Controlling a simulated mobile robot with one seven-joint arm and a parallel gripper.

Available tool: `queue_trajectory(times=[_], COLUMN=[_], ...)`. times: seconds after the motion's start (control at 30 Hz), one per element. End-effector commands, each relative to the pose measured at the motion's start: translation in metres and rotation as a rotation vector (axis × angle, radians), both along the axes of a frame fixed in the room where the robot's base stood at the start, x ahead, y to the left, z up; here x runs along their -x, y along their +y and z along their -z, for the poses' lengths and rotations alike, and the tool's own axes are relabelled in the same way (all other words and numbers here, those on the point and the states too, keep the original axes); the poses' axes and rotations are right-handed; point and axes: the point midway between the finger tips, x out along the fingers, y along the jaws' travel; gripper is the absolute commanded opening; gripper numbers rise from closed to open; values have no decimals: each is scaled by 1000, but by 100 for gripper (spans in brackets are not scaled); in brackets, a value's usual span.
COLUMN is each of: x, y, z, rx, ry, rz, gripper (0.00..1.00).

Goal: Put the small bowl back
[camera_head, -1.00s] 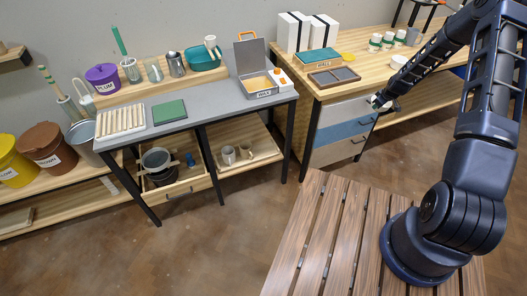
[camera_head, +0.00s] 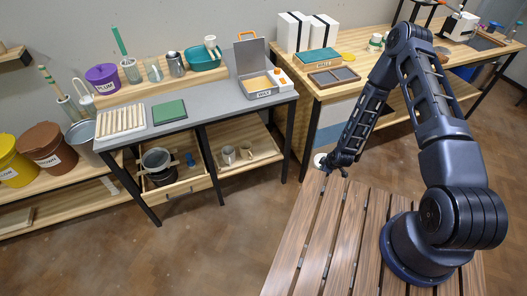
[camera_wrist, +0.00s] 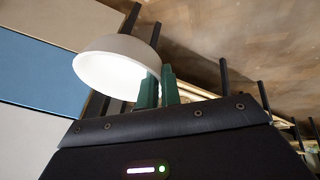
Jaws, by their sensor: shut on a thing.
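The small bowl is white and round. It shows in the wrist view (camera_wrist: 112,68), tilted, with its rim between the green fingers of my gripper (camera_wrist: 157,90). In the head view the bowl (camera_head: 319,160) is a small white shape at the end of my arm. There my gripper (camera_head: 332,164) is in the air just beyond the slatted wooden surface, in front of the wooden bench's drawers. My gripper is shut on the bowl. The fingertips are too small to make out in the head view.
A grey table (camera_head: 215,98) carries an open case (camera_head: 256,75) and a green pad (camera_head: 169,112). Below it are an open drawer (camera_head: 178,188) with dark pots and a shelf with mugs (camera_head: 229,155). The wooden bench (camera_head: 340,92) stands behind my arm. The floor between is clear.

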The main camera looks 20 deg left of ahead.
Motion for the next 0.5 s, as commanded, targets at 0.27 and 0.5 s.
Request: queue_trajectory(times=[0.27, 0.5], x=[45, 11], y=[59, 146], z=[33, 38], rx=[-1, -3], ry=[-6, -8], rz=[-168, -311], gripper=[0, 0])
